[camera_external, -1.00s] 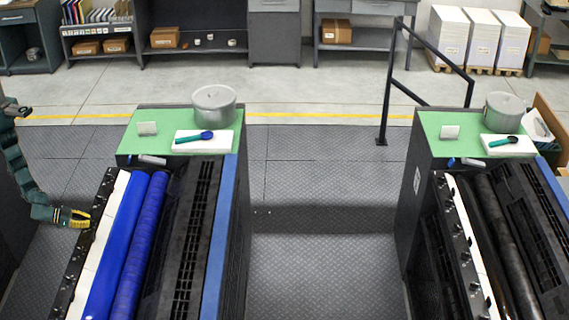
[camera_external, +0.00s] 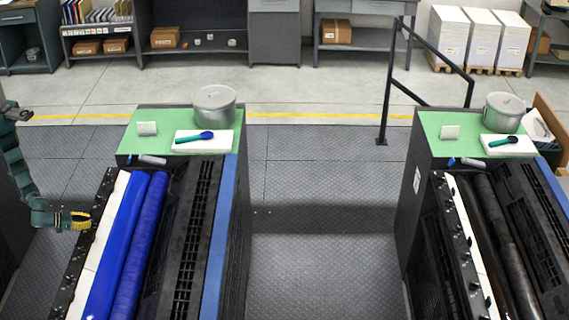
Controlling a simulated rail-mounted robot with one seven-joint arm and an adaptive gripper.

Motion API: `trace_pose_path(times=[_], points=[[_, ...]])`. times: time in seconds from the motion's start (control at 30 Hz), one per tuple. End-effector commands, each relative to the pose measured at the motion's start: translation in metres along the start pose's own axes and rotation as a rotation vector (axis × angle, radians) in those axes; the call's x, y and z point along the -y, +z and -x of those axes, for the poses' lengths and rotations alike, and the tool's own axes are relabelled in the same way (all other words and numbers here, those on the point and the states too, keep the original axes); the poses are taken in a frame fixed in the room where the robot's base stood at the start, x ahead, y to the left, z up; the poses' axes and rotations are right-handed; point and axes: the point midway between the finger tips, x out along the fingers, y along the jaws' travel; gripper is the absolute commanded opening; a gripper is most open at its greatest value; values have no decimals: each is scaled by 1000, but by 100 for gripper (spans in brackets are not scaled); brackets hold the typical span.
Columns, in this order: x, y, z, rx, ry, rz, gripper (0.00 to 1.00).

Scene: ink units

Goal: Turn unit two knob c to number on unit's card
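My gripper (camera_external: 84,221) is at the left edge of the left ink unit (camera_external: 140,235), beside its black side strip (camera_external: 82,265). The knobs on that strip are too small to tell apart, and my gripper covers part of it. I cannot see whether the fingers hold a knob. The right ink unit (camera_external: 490,235) has a row of small dark knobs (camera_external: 468,241) along its strip, away from my gripper.
Each green top also holds a metal pot (camera_external: 214,105) and a green-handled tool on a white pad (camera_external: 203,149). Bare floor (camera_external: 320,240) separates the units. A black railing (camera_external: 384,115) stands behind, near the right unit.

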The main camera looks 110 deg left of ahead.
Motion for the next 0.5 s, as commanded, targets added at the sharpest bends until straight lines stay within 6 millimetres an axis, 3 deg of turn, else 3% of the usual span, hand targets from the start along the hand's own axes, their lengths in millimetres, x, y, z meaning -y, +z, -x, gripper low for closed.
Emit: trace_pose_path(times=[0.1,0.37,0.5], points=[[1,2,-1,2,-2,-3,38],[0,0,1,0,0,0,38],[-1,0,15,0,2,0,38]])
